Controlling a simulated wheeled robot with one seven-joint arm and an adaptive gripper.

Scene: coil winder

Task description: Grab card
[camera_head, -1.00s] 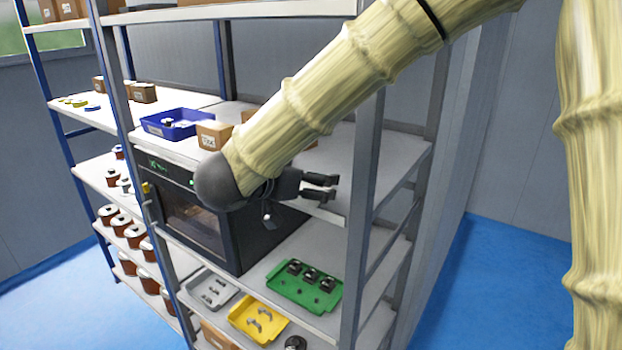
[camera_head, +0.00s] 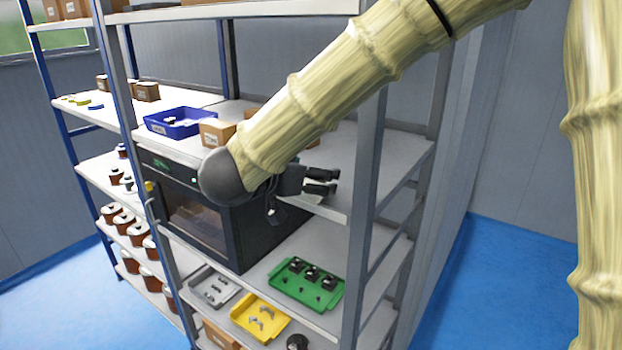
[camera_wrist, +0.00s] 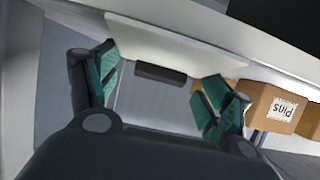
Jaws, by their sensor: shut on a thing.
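A flat white card (camera_wrist: 178,42) shows in the wrist view, at the shelf edge, with a small dark piece (camera_wrist: 160,74) at its lower border. My gripper (camera_wrist: 158,66) has its teal-lined fingers on either side of the card's lower part and is shut on it. In the head view my gripper (camera_head: 333,181) is at the front edge of the middle shelf, right of the black oven-like machine (camera_head: 205,212).
A rack post (camera_head: 362,190) stands just right of my gripper. A blue bin (camera_head: 160,127) and a carton (camera_head: 217,132) sit on the shelf above the machine. A green tray (camera_head: 290,286) and a yellow tray (camera_head: 245,325) lie below. A carton marked Pins (camera_wrist: 265,106) shows in the wrist view.

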